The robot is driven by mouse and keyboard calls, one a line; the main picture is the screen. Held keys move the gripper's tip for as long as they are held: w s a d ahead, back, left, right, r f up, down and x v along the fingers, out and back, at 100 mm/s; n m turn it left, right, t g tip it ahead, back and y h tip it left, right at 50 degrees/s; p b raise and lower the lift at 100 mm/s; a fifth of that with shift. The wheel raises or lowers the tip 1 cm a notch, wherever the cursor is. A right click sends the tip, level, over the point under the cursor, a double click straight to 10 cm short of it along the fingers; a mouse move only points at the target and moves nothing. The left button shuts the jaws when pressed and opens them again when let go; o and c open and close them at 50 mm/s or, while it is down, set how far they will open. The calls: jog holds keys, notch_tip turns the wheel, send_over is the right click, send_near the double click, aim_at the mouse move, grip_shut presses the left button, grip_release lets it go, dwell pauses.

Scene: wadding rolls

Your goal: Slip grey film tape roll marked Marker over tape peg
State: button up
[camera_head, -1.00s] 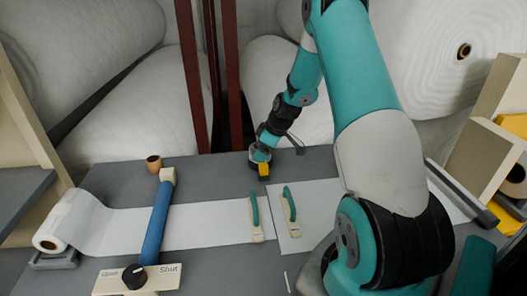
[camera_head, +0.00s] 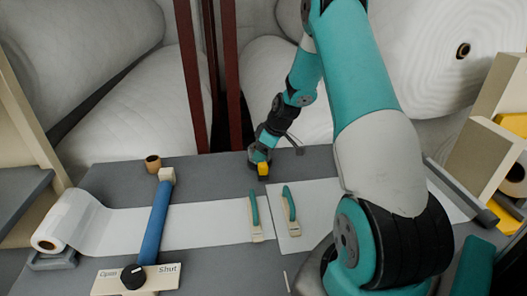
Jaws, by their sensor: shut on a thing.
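My gripper (camera_head: 261,165) is at the far edge of the grey table, seen small and from behind the arm. It is shut on a small grey round thing (camera_head: 254,170), which looks like the grey film tape roll; its marking cannot be read. Whether the roll touches anything below is too small to tell.
A white wadding roll (camera_head: 60,228) feeds a sheet (camera_head: 190,228) across the table under a blue bar (camera_head: 155,222). Two green-handled tools (camera_head: 290,205) lie mid-table. A brown roll (camera_head: 152,163) stands at back left. An Open/Shut knob panel (camera_head: 160,278) is in front.

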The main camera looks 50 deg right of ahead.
jog(key=shift+f+b, duration=0.3)
jog(key=shift+f, duration=0.15)
jog(key=o, duration=0.7)
jog(key=shift+c, duration=0.2)
jog(key=shift+r, duration=0.15)
jog(key=p+v, duration=0.6)
jog(key=v, duration=0.4)
jog(key=shift+s+r+p, duration=0.2)
jog(key=shift+r+p, duration=0.15)
jog(key=shift+d, duration=0.1)
